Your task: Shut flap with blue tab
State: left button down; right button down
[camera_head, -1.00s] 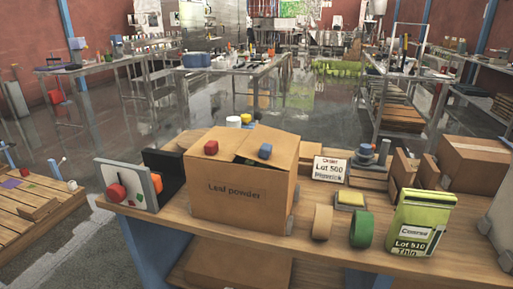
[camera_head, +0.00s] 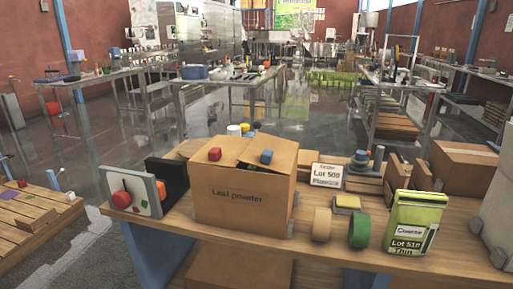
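A cardboard box (camera_head: 241,200) labelled "Leaf powder" or similar stands on the wooden bench. Its flap with the blue tab (camera_head: 266,156) is on the right of the top and sits tilted, with a dark gap along its front edge. The flap with the red tab (camera_head: 214,154) is on the left and looks nearly flat. Neither of my grippers shows in the view.
Right of the box on the bench (camera_head: 405,262) are a lot sign (camera_head: 327,174), a tan tape roll (camera_head: 322,224), a green roll (camera_head: 360,230), a yellow pad (camera_head: 346,202) and a green-yellow pouch (camera_head: 415,222). A panel with a red knob (camera_head: 122,200) stands left.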

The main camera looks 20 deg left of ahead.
aim_at(273, 146)
jog(key=k, duration=1)
jog(key=u, duration=0.85)
jog(key=i, duration=1.7)
jog(key=z, duration=1)
